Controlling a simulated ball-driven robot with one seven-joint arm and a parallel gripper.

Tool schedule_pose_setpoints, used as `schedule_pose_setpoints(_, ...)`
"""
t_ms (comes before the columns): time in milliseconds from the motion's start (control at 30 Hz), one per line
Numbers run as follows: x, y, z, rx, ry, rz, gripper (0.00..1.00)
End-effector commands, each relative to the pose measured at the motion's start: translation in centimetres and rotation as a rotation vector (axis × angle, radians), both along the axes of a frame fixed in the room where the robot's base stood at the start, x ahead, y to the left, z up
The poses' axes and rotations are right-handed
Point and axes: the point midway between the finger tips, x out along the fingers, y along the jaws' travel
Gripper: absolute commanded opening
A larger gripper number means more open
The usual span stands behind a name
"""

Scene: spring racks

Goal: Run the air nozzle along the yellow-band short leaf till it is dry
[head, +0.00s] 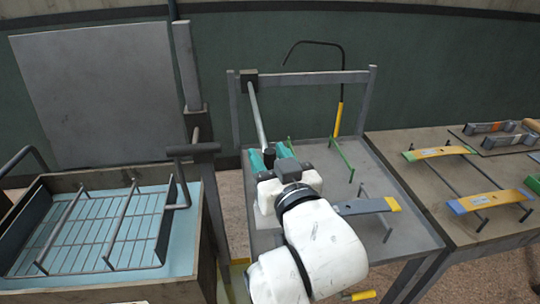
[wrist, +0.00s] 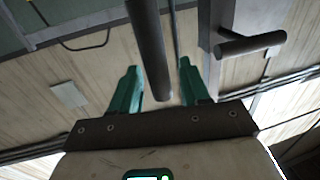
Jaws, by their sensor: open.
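The yellow-band short leaf (head: 360,207) is a grey strip with a yellow right end, lying over supports on the grey table; my arm hides its left part. A grey rod with a dark lower end (head: 258,115), perhaps the air nozzle, hangs from a bracket on the table's rear frame. My gripper (head: 271,155) is open at its lower end, left of the leaf. In the wrist view a dark rod (wrist: 148,50) reaches down between the spread teal fingertips (wrist: 158,75); I cannot tell whether it touches them. The leaf is not visible there.
At left, a basin (head: 182,235) holds a wire rack, beside a T-handle (head: 193,150).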

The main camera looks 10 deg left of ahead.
Motion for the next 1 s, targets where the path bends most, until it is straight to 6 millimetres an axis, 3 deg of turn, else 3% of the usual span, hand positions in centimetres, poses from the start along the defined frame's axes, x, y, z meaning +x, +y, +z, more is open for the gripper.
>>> schedule_pose_setpoints(267, 0.06, 0.02, -0.01, 0.000, 0.000, 0.000, 0.44)
schedule_pose_setpoints(733, 0.03, 0.00, -0.02, 0.000, 0.000, 0.000, 0.00)
schedule_pose_setpoints(1000, 0.03, 0.01, -0.03, 0.000, 0.000, 0.000, 0.00)
